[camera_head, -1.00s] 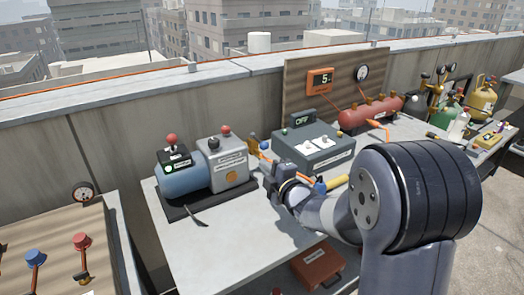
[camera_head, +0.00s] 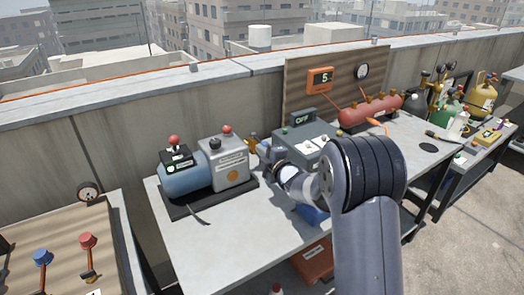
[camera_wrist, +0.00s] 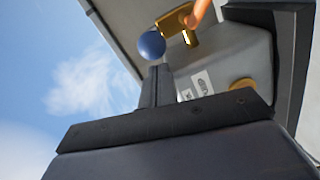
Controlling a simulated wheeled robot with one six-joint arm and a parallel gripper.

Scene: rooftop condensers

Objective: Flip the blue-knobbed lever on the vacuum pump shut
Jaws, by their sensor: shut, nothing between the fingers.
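The vacuum pump (camera_head: 185,181) stands on the table left of centre, with a blue motor and a grey housing that carries a round orange spot. A brass valve (camera_head: 252,144) juts from the housing's right side; it also shows in the wrist view (camera_wrist: 176,20), with an orange hose. The lever's blue ball knob (camera_wrist: 152,44) is beside the valve in the wrist view. My gripper (camera_head: 264,149) is at the pump's right side. Its shut, empty fingers (camera_wrist: 157,75) end right at the knob; I cannot tell whether they touch. In the head view my gripper hides the knob.
A grey box reading OFF (camera_head: 306,137) stands close right of my gripper. A separate panel with blue (camera_head: 42,257) and red knobs is at lower left. The table's front is bare.

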